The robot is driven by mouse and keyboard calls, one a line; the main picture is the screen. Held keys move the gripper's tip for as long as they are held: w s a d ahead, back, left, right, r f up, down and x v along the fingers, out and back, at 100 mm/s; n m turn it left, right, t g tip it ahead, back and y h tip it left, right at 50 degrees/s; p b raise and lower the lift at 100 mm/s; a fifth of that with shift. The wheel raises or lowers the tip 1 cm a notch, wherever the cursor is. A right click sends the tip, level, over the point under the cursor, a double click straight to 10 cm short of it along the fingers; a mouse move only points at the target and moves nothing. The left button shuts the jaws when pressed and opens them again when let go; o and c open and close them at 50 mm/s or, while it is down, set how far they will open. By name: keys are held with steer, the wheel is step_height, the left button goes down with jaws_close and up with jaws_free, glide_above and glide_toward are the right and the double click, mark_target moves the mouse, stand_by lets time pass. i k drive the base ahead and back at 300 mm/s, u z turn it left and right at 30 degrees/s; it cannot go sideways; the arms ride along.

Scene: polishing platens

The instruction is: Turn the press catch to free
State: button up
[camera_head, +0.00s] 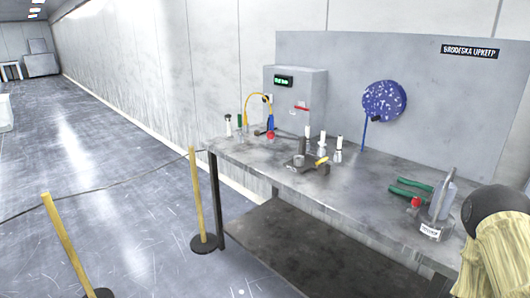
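No part is plainly readable as the press catch. A small dark fixture (299,167) with a yellow handle (321,161) sits on the grey workbench (375,185). A grey upright device (443,198) on a labelled base (430,231) stands near the bench's right end. A grey box (285,87) with a green display and a red strip (302,108) stands at the back. I cannot tell which of these bears the catch, or its setting. My gripper does not show.
Green-handled pliers (411,188) and a red knob (416,203) lie at the right. Several small bottles stand along the bench. A blue speckled disc (384,101) is on the back panel. Yellow rope posts (197,195) stand left of the bench. A black-and-beige shape (497,250) blocks the lower right.

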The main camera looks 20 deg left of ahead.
mark_target(322, 161)
steer(key=u, duration=0.45)
steer(key=i, duration=1.35)
steer(key=z, duration=0.3)
steer(key=k, duration=1.3)
steer(key=u, duration=0.7)
steer(key=i, duration=1.25)
steer(key=z, duration=0.6)
